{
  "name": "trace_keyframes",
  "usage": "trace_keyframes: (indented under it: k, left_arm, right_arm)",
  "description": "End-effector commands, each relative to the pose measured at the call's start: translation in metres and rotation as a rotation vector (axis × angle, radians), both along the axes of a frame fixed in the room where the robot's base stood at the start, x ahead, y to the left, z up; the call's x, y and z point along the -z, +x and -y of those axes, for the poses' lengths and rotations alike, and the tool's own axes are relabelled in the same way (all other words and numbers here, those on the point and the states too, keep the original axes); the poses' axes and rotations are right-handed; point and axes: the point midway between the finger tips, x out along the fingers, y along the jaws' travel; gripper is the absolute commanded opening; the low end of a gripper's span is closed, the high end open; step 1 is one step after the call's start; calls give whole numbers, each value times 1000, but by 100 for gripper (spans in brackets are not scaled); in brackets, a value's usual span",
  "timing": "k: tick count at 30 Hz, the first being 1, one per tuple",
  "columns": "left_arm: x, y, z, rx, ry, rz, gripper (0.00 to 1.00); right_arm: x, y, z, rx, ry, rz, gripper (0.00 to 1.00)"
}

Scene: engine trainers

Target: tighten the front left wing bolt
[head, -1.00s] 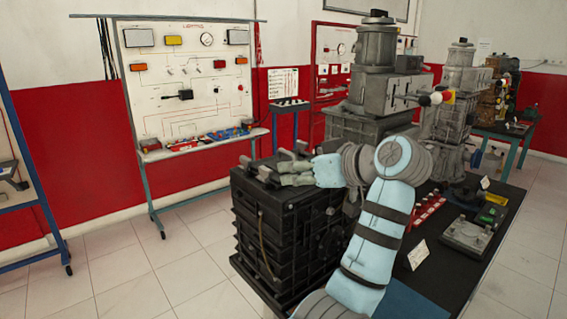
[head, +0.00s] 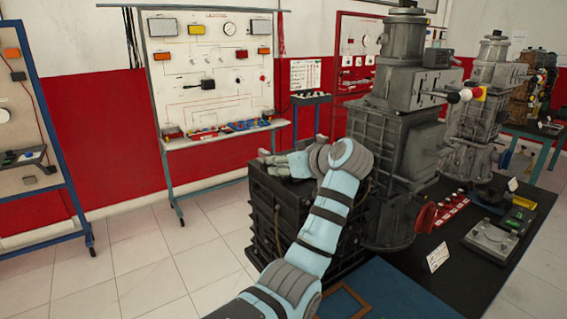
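A black ribbed engine block (head: 268,215) stands at the left end of a dark bench. My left gripper (head: 270,162) is over its top face, reached by my light blue arm coming from the lower left. The gripper is small and grey against the dark top, so I cannot tell whether its fingers are open or shut. I cannot make out any wing bolt there. My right gripper is not in view.
A tall grey machine (head: 398,130) stands right beside the block. The bench (head: 450,270) also carries a white card (head: 437,257) and a grey device (head: 492,240). A lighting trainer board (head: 212,75) stands behind on the left. The tiled floor (head: 130,270) at left is clear.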

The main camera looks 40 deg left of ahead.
Motion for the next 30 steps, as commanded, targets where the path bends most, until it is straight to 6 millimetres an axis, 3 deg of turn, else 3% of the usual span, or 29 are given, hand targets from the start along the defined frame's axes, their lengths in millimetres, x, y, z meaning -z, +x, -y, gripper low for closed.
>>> trace_keyframes:
  k: [5, 11, 12, 23, 30]
  left_arm:
    - [0, 0, 0, 0, 0, -1, 33]
    - [0, 0, 0, 0, 0, -1, 1]
    - [0, 0, 0, 0, 0, -1, 0]
    - [0, 0, 1, 29, 1, 0, 0]
    - [-1, -1, 0, 140, 2, 3, 0]
  right_arm:
    - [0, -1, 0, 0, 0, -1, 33]
    - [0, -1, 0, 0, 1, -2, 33]
    - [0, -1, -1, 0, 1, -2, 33]
    - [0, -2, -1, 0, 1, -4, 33]
    - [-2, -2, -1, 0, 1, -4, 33]
